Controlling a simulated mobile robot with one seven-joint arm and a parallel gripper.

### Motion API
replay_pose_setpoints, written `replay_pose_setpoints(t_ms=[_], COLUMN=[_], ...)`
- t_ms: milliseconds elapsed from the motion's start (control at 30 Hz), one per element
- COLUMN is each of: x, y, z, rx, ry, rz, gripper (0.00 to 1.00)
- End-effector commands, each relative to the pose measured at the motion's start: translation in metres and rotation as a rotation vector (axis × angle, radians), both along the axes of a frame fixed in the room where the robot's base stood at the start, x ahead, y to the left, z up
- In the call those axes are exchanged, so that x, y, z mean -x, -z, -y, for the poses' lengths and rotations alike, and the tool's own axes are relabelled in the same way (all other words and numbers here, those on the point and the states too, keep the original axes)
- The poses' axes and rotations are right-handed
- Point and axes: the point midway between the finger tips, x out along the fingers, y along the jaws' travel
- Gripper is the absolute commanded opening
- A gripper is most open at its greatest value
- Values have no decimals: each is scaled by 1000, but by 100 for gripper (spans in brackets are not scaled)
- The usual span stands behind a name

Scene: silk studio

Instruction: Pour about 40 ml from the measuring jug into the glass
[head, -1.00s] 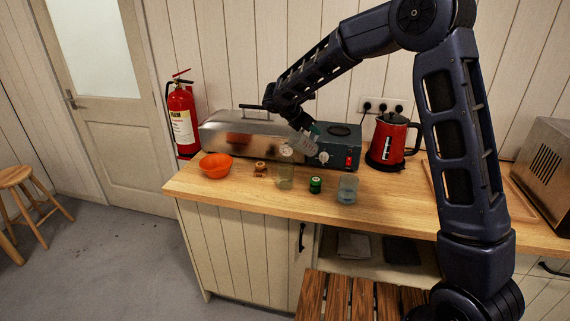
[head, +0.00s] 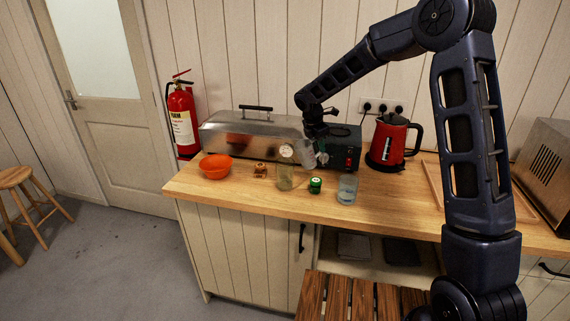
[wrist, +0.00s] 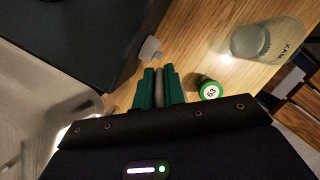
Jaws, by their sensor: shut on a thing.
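My gripper (head: 320,138) is above the back of the counter, in front of the grill. Its green fingers (wrist: 160,88) are shut on a narrow grey part, seemingly the handle of a clear measuring jug (head: 308,153). The jug hangs to the left of the fingers and looks tilted; its liquid level cannot be made out. A short clear glass (head: 347,189) with pale bluish contents stands upright on the counter to the right, apart from the jug. In the wrist view this glass (wrist: 250,40) carries the word MAX.
A green can (head: 315,186) stands between the two clear vessels. A small brown item (head: 260,170) and an orange bowl (head: 215,166) are further left. The steel grill (head: 245,135) is behind, and a red kettle (head: 388,142) stands at the back right.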

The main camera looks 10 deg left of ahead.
Motion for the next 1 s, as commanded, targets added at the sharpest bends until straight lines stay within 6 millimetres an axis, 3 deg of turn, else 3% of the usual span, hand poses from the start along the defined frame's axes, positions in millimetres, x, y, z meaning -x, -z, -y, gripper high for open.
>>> replay_pose_setpoints(t_ms=[300, 1000], x=[-7, -10], y=[15, 4], z=[7, 9], rx=[-100, -226], ry=[1, -3], rz=[-91, -214], gripper=[0, 0])
